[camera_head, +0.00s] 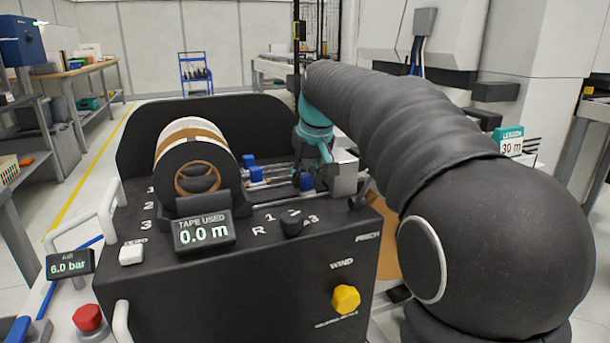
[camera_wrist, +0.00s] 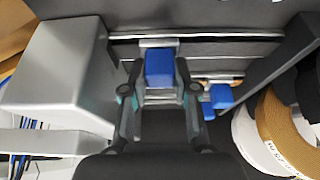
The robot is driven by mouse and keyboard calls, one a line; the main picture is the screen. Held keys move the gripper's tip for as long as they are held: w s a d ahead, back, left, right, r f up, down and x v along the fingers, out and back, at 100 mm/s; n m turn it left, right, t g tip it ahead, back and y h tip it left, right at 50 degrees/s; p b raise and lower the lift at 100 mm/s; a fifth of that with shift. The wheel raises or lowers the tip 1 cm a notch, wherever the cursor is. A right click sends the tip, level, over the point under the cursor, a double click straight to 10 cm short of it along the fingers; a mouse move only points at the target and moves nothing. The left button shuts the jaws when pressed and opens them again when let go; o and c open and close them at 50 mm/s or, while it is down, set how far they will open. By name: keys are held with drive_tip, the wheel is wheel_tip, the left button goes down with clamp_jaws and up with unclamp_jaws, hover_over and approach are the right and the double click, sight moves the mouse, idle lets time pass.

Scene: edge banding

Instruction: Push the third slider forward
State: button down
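Three blue slider blocks sit on metal rails on the black machine. In the head view the farthest block (camera_head: 249,159) and the middle block (camera_head: 256,173) are close together at the left. The nearest block (camera_head: 306,181) is farther right, by my gripper (camera_head: 309,165). In the wrist view a blue block (camera_wrist: 160,68) lies between the fingers of my gripper (camera_wrist: 159,85), with a visible gap on each side. The fingers are apart and hold nothing. Two other blue blocks (camera_wrist: 221,96) show to the right. My arm hides part of the rails in the head view.
A tape reel (camera_head: 190,160) stands left of the rails; reels also fill the wrist view's right side (camera_wrist: 270,125). A grey metal housing (camera_wrist: 60,75) is close left of my fingers. The display (camera_head: 204,232) reads 0.0 m. A selector knob (camera_head: 291,223) and yellow knob (camera_head: 346,299) are in front.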

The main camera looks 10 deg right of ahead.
drive_tip(key=c, duration=1.2)
unclamp_jaws()
drive_tip(key=shift+d, duration=0.3)
drive_tip(key=shift+o, duration=0.2)
drive_tip(key=shift+a, duration=0.1)
drive_tip(key=v, duration=1.2)
drive_tip(key=shift+s, duration=0.1)
drive_tip(key=s+f+m+t, duration=0.1)
drive_tip(key=s+f, duration=2.4)
drive_tip(key=s, duration=0.1)
drive_tip(key=shift+s+a+m+h, duration=0.25)
drive_tip(key=shift+s+m+h, duration=0.05)
drive_tip(key=shift+m, duration=0.1)
